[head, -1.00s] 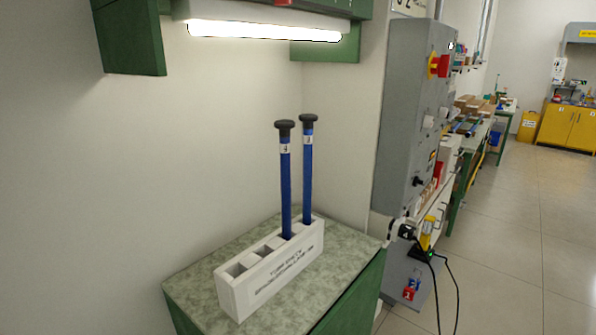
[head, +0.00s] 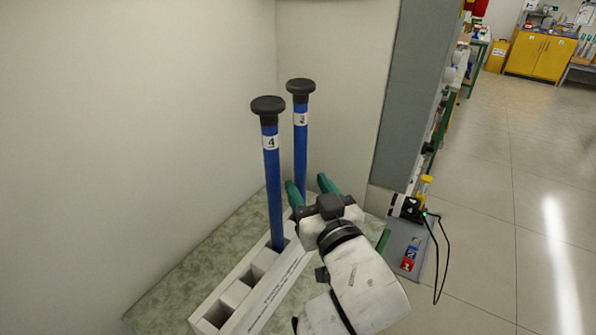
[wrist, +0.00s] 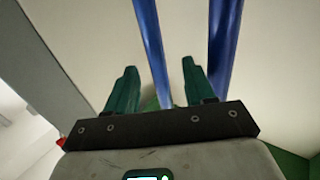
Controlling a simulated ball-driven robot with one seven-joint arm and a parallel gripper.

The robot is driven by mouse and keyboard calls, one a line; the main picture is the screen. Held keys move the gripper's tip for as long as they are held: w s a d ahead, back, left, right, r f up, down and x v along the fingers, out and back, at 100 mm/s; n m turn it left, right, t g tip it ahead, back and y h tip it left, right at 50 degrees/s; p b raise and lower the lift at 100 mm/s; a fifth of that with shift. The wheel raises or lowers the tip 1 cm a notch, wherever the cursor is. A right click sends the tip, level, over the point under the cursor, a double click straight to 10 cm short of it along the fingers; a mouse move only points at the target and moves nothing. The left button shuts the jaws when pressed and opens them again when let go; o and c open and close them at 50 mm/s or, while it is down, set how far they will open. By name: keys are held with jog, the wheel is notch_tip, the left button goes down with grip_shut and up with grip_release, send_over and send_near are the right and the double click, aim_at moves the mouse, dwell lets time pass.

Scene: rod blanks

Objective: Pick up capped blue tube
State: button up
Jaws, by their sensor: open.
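Two upright blue tubes with black caps stand in a white rack (head: 268,292). The nearer tube (head: 273,185) has a label that reads 4. The farther tube (head: 300,150) has a label that looks like 3, and its lower part is hidden behind my gripper and the rack's contents. My gripper (head: 310,188) is open, its green fingers low beside the farther tube and right of the nearer one. In the wrist view, one blue tube (wrist: 151,45) shows between the fingers and another (wrist: 223,45) right of them.
The rack has empty square slots toward the front left. It sits on a mottled green bench top (head: 165,290) against a pale wall (head: 130,120). A grey cabinet (head: 420,90) stands just right of the bench, with open floor (head: 490,240) beyond.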

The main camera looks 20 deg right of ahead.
aim_at(302, 171)
jog(key=w+p, duration=0.1)
jog(key=w, duration=0.2)
jog(key=w+p, duration=0.1)
jog(key=w, duration=0.1)
jog(key=shift+w+d+r+p, duration=0.2)
jog(key=shift+d+r+p, duration=0.1)
jog(key=shift+d, duration=0.05)
jog(key=shift+w+f, duration=0.15)
jog(key=shift+w, duration=0.25)
grip_shut()
